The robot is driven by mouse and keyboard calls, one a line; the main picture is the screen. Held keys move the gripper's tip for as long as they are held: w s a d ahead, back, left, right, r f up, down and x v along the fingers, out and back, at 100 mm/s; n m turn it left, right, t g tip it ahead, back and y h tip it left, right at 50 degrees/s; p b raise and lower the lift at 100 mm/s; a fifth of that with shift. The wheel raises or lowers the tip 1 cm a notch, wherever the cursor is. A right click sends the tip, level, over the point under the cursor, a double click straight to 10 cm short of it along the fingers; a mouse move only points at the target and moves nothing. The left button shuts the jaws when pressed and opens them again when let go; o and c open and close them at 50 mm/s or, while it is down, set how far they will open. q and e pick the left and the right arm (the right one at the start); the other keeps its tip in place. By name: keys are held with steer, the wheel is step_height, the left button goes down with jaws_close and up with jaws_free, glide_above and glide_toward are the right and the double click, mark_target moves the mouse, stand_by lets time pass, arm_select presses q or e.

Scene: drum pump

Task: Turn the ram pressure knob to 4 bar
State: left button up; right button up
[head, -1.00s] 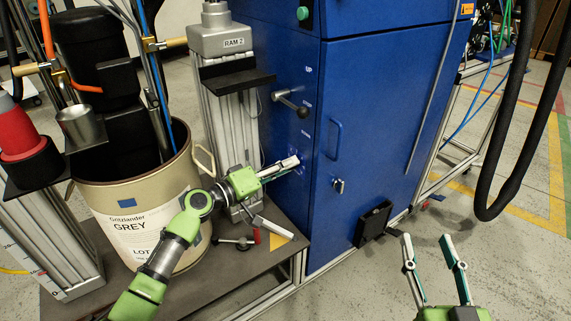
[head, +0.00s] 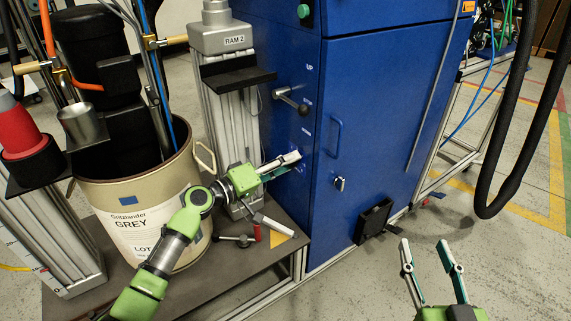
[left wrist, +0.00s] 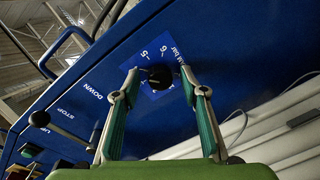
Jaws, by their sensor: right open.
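My left gripper (left wrist: 160,72) is at the knob, one finger on each side, with a small gap visible on both sides. My right gripper (head: 427,242) is open and empty over the floor at the lower right.
The blue cabinet (head: 375,110) carries a lever (head: 290,101) above the dial and a door handle (head: 336,138) to the right. The RAM 2 column (head: 232,120) and the grey-labelled drum (head: 150,205) stand left. A black hose (head: 515,130) hangs at right.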

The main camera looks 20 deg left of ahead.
arm_select(q)
steer(key=shift+s, duration=0.1)
steer(key=v, duration=0.7)
steer(key=shift+s+a, duration=0.1)
steer(key=shift+a, duration=0.05)
